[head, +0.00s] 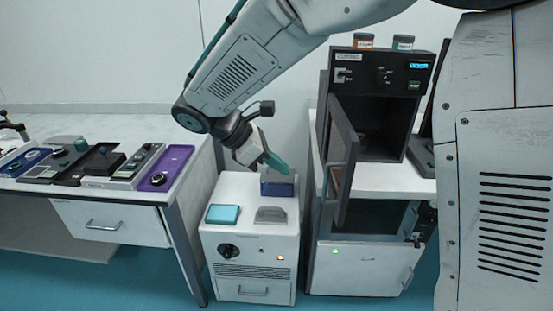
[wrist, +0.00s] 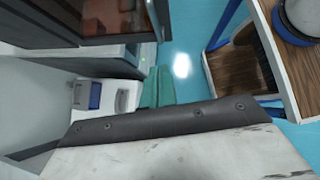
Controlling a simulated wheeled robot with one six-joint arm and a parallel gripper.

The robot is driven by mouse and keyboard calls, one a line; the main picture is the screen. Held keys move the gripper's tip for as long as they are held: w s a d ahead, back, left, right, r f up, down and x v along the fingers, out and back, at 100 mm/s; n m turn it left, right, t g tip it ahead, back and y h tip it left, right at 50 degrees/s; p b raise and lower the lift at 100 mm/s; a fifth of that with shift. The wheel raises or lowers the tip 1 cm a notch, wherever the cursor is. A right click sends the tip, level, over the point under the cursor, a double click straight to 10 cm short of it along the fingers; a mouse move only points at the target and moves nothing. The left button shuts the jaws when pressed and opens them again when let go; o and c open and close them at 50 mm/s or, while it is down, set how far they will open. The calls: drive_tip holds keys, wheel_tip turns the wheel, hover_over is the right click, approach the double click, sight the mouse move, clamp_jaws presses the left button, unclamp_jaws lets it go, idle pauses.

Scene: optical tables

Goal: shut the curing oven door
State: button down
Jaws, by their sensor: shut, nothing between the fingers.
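The curing oven (head: 408,75) is a dark box on the white bench at the right in the head view. Its door (head: 341,165) stands wide open, swung out towards the camera from the left side of the opening, with its windowed panel seen at a steep angle. My gripper (head: 279,166) has teal fingers and is to the left of the door, apart from it, above the low white cabinet. In the wrist view the fingers (wrist: 157,87) are together and empty. A dark-framed brownish panel (wrist: 105,18) at the top left there looks like the door.
The low white cabinet (head: 250,235) bears a blue box (head: 279,188), a teal box (head: 223,214) and a grey piece (head: 271,215). A table with several devices (head: 90,190) stands at the left. A wooden shelf (wrist: 240,70) shows at right in the wrist view.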

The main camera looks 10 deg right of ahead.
drive_tip(key=d+f, duration=0.4)
drive_tip(key=d, duration=0.4)
drive_tip(key=shift+s, duration=0.25)
drive_tip(key=shift+f, duration=0.1)
